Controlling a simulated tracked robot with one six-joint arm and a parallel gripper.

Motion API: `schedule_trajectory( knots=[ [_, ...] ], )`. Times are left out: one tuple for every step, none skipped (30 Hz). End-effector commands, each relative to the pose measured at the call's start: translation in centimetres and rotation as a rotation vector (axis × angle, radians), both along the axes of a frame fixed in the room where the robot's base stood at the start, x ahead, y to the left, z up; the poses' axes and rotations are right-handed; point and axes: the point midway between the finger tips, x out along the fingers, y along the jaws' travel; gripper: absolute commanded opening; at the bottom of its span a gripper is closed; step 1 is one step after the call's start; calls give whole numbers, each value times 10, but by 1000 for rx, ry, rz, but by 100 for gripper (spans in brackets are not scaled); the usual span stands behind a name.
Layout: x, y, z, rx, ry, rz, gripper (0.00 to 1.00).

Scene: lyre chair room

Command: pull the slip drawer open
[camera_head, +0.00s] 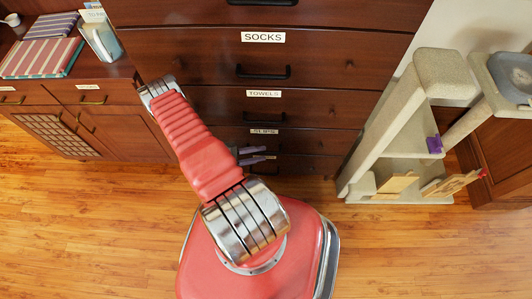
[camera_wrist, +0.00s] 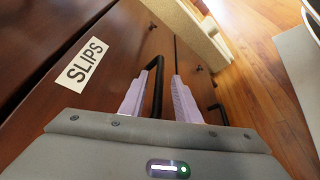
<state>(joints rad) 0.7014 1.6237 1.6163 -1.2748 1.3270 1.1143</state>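The slip drawer (camera_head: 312,140) is a dark brown wooden front low in the chest, under a white SLIPS label (camera_head: 264,132). It looks flush with the chest. In the wrist view the label (camera_wrist: 82,65) is to the left of a black bar handle (camera_wrist: 157,88). My gripper (camera_wrist: 158,96) has two pale purple fingers, one on each side of this handle. Gaps show between the fingers and the bar, so it is open around the handle. In the head view my gripper (camera_head: 255,155) is small in front of the drawer, and its handle is mostly hidden.
The towels drawer (camera_head: 335,107) and socks drawer (camera_head: 345,60) are above, looking shut. A beige cat-tree-like stand (camera_head: 365,150) is close at the right. A low cabinet (camera_head: 120,125) is at the left. Wooden floor (camera_head: 400,245) is clear at the front right.

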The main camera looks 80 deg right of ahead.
Motion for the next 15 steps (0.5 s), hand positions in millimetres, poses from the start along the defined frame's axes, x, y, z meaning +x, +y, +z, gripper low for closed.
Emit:
schedule_trajectory(
  knots=[
    [-7, -3, -2, 2, 2, -3, 29],
    [-10, -5, -3, 2, 1, -3, 29],
    [-14, -7, -4, 2, 1, -3, 29],
    [-17, -9, -4, 1, 1, -2, 29],
    [-19, -11, -5, 1, 1, -2, 29],
    [-22, -13, -6, 0, 1, -3, 29],
    [-24, -14, -6, 0, 0, -2, 29],
    [-26, -15, -7, 0, 1, -1, 29],
    [-27, -16, -7, 0, 0, 0, 29],
    [-28, -17, -7, 0, 1, -1, 29],
    [-29, -18, -7, 0, 1, -1, 29],
    [-30, -18, -8, 0, 1, -1, 29],
    [-30, -18, -8, 0, 0, 0, 29],
    [-30, -18, -8, 0, 0, 0, 29],
    [-30, -19, -8, 0, 0, 0, 29]
  ],
)
